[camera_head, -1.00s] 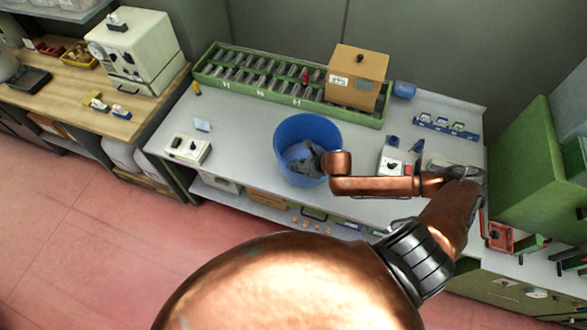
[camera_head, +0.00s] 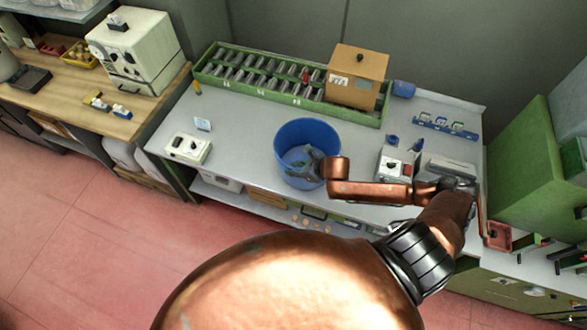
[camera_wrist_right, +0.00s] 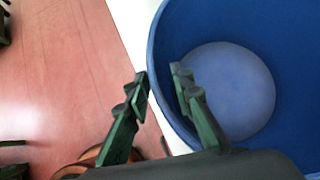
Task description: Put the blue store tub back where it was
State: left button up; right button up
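The blue store tub (camera_head: 322,135) stands upright on the grey-white bench, in front of the green rack. It also fills the right of the right wrist view (camera_wrist_right: 262,45), its round floor showing. My right gripper (camera_head: 311,158) is at the tub's near right side. In the right wrist view my right gripper (camera_wrist_right: 160,84) straddles the rim, one finger outside and one inside. A gap shows between the fingertips, so it looks open around the wall. My left gripper is out of view.
A green rack (camera_head: 235,83) with a cardboard-coloured box (camera_head: 356,75) stands behind the tub. A pale device (camera_head: 188,148) is left of it, another device (camera_head: 396,163) to the right near my forearm. Bench around the tub's left is clear.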

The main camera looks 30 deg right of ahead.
jog(key=b+v, duration=0.1)
jog(key=v, duration=1.1)
jog(key=shift+w+r, duration=0.1)
